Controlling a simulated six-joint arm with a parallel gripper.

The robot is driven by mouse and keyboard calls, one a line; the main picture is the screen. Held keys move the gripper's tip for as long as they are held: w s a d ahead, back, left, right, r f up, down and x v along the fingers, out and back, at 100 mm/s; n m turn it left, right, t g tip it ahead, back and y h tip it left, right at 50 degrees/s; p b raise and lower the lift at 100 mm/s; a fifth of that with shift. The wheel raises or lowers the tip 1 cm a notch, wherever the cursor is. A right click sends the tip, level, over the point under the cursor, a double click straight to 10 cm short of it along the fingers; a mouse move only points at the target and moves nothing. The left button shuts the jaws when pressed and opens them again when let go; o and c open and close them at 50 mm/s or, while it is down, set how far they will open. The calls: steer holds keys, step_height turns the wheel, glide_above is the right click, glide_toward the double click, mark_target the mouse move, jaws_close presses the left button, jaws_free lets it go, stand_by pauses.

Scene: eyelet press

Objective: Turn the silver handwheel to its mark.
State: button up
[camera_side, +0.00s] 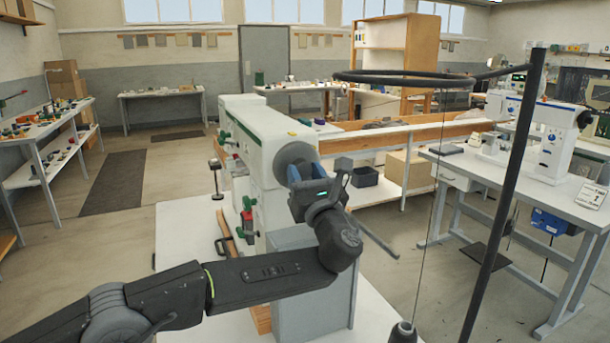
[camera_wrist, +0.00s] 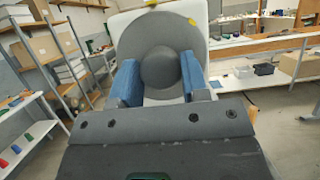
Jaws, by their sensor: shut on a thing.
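The silver handwheel (camera_side: 290,155) sits on the near end of the white press (camera_side: 255,140). In the wrist view the handwheel (camera_wrist: 135,35) is a grey disc with a round hub facing me. My gripper (camera_side: 305,171) is at the wheel's face. In the wrist view the blue fingers of my gripper (camera_wrist: 160,66) stand on either side of the hub, shut on it. A yellow spot (camera_wrist: 193,21) shows at the wheel's upper right. Another yellow spot (camera_wrist: 150,3) shows above the wheel, at the top edge. The fingers hide the hub's sides, and my gripper body hides the wheel's lower part.
A thin dark pole (camera_side: 505,190) with a hanging cable stands at the right. A dark bin (camera_side: 364,177) is on the bench behind my gripper. A grey box (camera_side: 300,290) stands below the wheel.

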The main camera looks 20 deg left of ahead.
steer(key=shift+n+y, duration=0.3)
steer(key=shift+n, duration=0.6)
steer(key=o, duration=0.9)
steer(key=shift+g, duration=0.4)
steer(key=v, duration=1.4)
